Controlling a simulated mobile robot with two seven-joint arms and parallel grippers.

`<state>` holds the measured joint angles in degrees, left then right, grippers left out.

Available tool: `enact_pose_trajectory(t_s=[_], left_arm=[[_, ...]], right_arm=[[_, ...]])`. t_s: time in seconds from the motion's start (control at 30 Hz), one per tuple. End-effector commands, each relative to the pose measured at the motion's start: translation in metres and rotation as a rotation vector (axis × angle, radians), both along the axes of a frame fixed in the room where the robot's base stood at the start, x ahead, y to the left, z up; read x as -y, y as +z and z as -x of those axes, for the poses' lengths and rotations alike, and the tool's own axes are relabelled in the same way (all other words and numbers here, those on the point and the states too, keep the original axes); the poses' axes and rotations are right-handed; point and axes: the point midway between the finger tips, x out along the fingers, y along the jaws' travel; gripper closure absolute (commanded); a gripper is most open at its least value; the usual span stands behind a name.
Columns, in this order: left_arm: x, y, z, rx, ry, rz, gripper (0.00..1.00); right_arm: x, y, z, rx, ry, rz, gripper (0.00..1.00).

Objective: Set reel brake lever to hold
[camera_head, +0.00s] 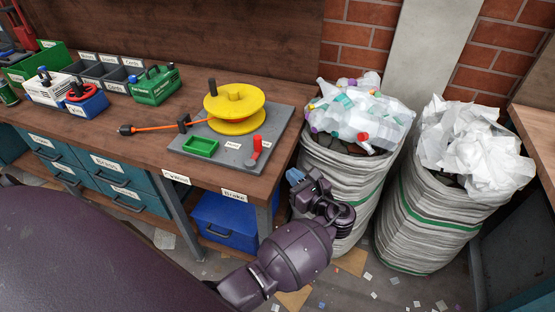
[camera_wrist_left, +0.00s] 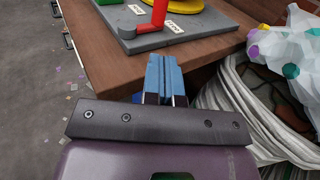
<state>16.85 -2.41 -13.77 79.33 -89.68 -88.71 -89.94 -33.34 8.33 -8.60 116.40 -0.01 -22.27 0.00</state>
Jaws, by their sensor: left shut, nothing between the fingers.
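The brake lever (camera_head: 256,147) is a short red handle on the front right of a grey plate (camera_head: 227,165). A small white label lies on each side of it; I cannot read them surely. In the left wrist view the red lever (camera_wrist_left: 159,14) rises near the plate's close edge. My left gripper (camera_head: 294,176) has blue fingertips, close together and empty. It is off the bench's front edge, right of and nearer than the lever, not touching it. The fingertips also show in the wrist view (camera_wrist_left: 164,75), below the lever. My right gripper is not in view.
A yellow reel (camera_head: 235,108) stands on the plate behind a green tray (camera_head: 201,147). An orange cable runs left to a dark tool (camera_head: 127,129). Coloured bins stand farther left. Two full sacks (camera_head: 345,170) stand right of the bench, close to my left gripper.

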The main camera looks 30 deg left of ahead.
Motion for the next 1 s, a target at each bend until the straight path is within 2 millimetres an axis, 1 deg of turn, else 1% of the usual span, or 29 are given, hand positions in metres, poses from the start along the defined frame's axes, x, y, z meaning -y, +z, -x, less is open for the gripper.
enact_pose_trajectory(t_s=[0.17, 0.5, 0.63, 0.8, 1.0], left_arm=[[-0.023, 0.000, -0.008, 0.001, 0.001, -0.002, 1.00], [-0.079, 0.000, -0.029, 0.000, 0.001, -0.003, 1.00], [-0.099, -0.001, -0.036, 0.001, 0.001, -0.002, 1.00], [-0.117, -0.001, -0.043, 0.000, 0.000, 0.000, 1.00], [-0.126, 0.000, -0.046, 0.001, 0.000, 0.000, 1.00]], right_arm=[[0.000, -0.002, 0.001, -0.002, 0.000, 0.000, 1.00], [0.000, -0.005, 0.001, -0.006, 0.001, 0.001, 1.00], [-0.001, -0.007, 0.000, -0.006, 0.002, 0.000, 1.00], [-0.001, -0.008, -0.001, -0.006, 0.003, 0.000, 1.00], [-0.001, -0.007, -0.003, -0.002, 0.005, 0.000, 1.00]])
